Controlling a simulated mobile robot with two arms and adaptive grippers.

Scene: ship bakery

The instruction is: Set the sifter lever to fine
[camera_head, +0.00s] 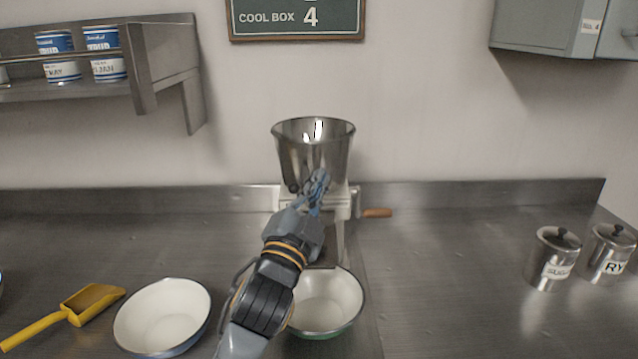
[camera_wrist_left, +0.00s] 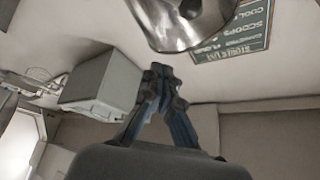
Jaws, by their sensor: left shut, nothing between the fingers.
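The sifter (camera_head: 312,152) stands against the back wall, a steel hopper on a pale body. It has a crank with a wooden handle (camera_head: 377,213) on its right side. My left gripper (camera_head: 320,178) is shut and empty, in front of the sifter's body just below the hopper. The arm and gripper cover much of the body front, and I cannot make out the lever or its setting. In the left wrist view the shut fingertips (camera_wrist_left: 160,72) are below the steel hopper (camera_wrist_left: 182,22). I cannot tell whether they touch the sifter. My right gripper is not in view.
A white bowl with a green base (camera_head: 330,300) sits below the sifter, partly behind my arm. Another white bowl (camera_head: 163,315) and a yellow scoop (camera_head: 70,312) lie left. Two steel canisters (camera_head: 553,262) stand at the right. The counter between sifter and canisters is clear.

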